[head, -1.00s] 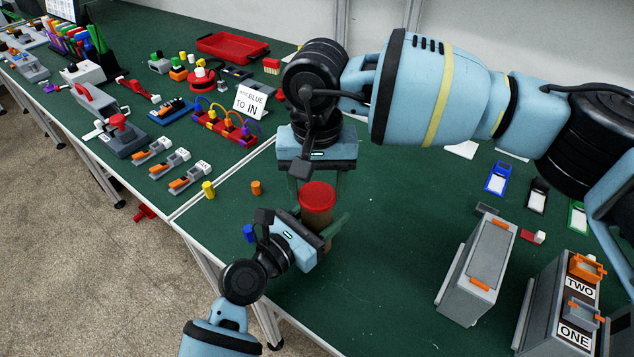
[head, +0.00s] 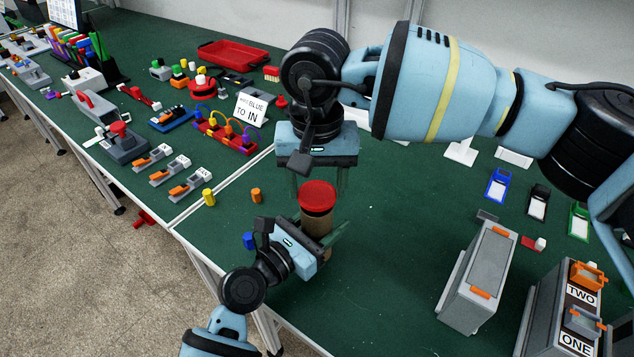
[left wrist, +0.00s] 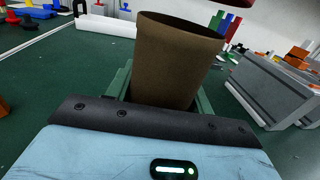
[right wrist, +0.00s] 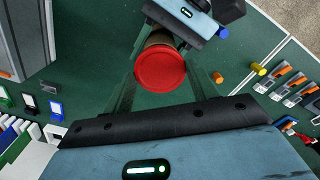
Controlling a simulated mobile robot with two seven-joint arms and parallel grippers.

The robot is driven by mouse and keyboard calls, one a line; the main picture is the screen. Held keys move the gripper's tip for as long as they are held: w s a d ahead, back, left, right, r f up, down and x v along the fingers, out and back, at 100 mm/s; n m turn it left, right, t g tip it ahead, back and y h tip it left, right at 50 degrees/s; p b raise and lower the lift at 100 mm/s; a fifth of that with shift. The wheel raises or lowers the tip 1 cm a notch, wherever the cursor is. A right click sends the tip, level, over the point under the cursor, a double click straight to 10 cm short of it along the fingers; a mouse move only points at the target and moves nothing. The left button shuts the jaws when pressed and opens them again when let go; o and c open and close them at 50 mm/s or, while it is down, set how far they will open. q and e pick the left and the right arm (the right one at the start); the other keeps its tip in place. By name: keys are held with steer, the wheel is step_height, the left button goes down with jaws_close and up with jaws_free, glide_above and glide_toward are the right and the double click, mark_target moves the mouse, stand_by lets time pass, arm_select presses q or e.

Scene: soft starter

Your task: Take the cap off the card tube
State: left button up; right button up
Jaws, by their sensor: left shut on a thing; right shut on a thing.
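The card tube (head: 316,224) is a brown cylinder standing upright. My left gripper (head: 322,240) is shut around its side; it also shows in the left wrist view (left wrist: 165,85), where the tube (left wrist: 176,60) has a bare upper rim. The red cap (head: 318,196) is apart from the tube, just above it; its edge shows at the top of the left wrist view (left wrist: 242,2). My right gripper (head: 318,192) comes from above and is shut on the cap, which sits between the fingertips in the right wrist view (right wrist: 160,69).
Orange (head: 256,195), yellow (head: 208,197) and blue (head: 249,240) pegs are left of the tube. Grey boxes (head: 478,275) stand at the right. A sign (head: 251,107), several devices and a red tray (head: 233,54) are farther left. The green table between tube and boxes is clear.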

mark_target(317, 193)
steer(key=shift+r, duration=2)
arm_select(q)
steer(key=o, duration=1.5)
steer(key=shift+c, duration=0.2)
steer(key=v, duration=1)
steer(key=shift+s+a, duration=0.2)
steer(key=shift+s, duration=0.05)
arm_select(e)
steer(key=shift+f, duration=0.55)
arm_select(q)
steer(key=shift+s+a, duration=0.45)
steer(key=shift+s, duration=0.05)
arm_select(e)
steer(key=shift+f, duration=0.1)
